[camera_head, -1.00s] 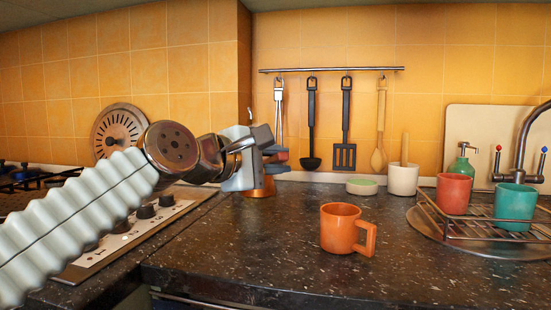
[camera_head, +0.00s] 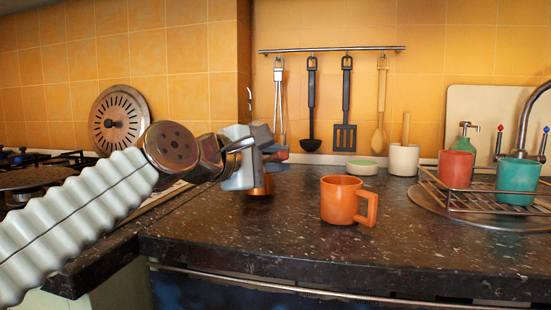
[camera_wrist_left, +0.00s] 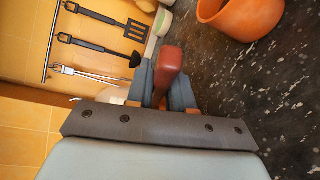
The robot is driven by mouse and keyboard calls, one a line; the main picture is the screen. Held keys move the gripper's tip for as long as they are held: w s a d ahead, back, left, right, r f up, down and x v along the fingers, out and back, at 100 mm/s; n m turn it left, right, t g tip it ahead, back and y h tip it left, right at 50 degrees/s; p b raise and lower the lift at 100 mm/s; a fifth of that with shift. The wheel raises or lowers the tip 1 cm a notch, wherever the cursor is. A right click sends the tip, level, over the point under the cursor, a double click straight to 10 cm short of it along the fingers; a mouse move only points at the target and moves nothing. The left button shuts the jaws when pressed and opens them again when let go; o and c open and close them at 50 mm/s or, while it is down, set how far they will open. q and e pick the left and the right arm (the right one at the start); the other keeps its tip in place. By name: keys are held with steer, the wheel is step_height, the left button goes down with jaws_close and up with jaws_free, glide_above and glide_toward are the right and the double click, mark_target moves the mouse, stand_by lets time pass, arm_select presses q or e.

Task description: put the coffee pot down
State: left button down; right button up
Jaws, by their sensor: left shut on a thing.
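The coffee pot (camera_head: 259,185) shows as a small copper part below my left gripper (camera_head: 272,156) in the head view. The gripper and wrist hide most of it. In the left wrist view, the gripper's blue-grey fingers (camera_wrist_left: 167,88) are shut on the pot's red-brown handle (camera_wrist_left: 169,62). The pot is over the dark speckled counter (camera_head: 290,222), left of the orange mug (camera_head: 339,200). I cannot tell whether its base touches the counter. My right gripper is not in view.
The stove (camera_head: 35,178) is at the left. A green-topped bowl (camera_head: 361,168) and white pot (camera_head: 403,160) stand at the back. A wire rack (camera_head: 480,200) with red and teal cups is at the right. Bare counter lies in front of the pot.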

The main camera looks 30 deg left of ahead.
arm_select(q)
steer(key=shift+f, duration=0.25)
steer(key=c, duration=0.9)
jaws_free()
steer(key=shift+f, duration=0.1)
steer(key=v, duration=1.4)
